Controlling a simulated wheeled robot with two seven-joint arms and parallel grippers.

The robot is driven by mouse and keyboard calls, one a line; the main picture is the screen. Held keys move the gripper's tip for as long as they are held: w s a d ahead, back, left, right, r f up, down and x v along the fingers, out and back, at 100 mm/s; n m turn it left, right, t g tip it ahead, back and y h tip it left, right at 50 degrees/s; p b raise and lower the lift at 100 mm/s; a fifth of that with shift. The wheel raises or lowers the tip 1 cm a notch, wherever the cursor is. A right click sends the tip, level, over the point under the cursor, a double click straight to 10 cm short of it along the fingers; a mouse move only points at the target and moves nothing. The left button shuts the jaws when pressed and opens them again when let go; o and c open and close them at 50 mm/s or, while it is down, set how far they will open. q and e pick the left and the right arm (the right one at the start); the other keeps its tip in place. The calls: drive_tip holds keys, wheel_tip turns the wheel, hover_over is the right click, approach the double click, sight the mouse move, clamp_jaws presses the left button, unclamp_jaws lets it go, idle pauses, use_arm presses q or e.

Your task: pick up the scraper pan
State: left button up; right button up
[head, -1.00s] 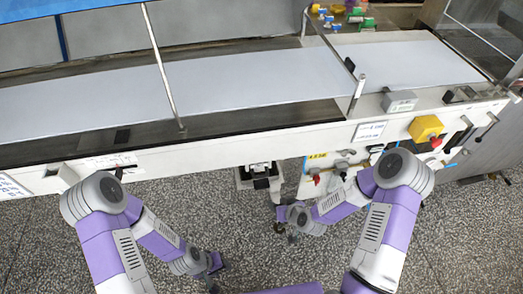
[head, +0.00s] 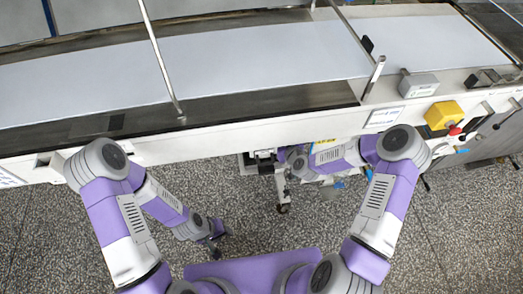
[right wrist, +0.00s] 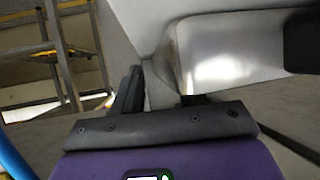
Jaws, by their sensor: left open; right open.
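A shiny metal piece (right wrist: 222,58) with a dark end at its right fills the upper right of the right wrist view. I cannot tell whether it is the scraper pan, and no pan shows clearly in the head view. My right gripper (right wrist: 160,88) is open, its fingers close to the metal piece, which partly hides one of them. In the head view the right forearm reaches to the conveyor's lower front edge, and the gripper's fingers do not show clearly. My left gripper (head: 215,240) is open and empty, low over the floor.
The long conveyor with its pale belt (head: 250,62) spans the head view above my arms. A yellow switch box (head: 443,115) and a grey box (head: 417,86) sit on its right side. A caster (head: 282,208) stands below. Speckled floor (head: 440,220) is free. A ladder-like frame (right wrist: 50,55) is at left.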

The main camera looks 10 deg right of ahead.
drive_tip(key=shift+c, duration=0.4)
clamp_jaws()
drive_tip(key=shift+w+r, duration=0.1)
drive_tip(key=shift+r, duration=0.05)
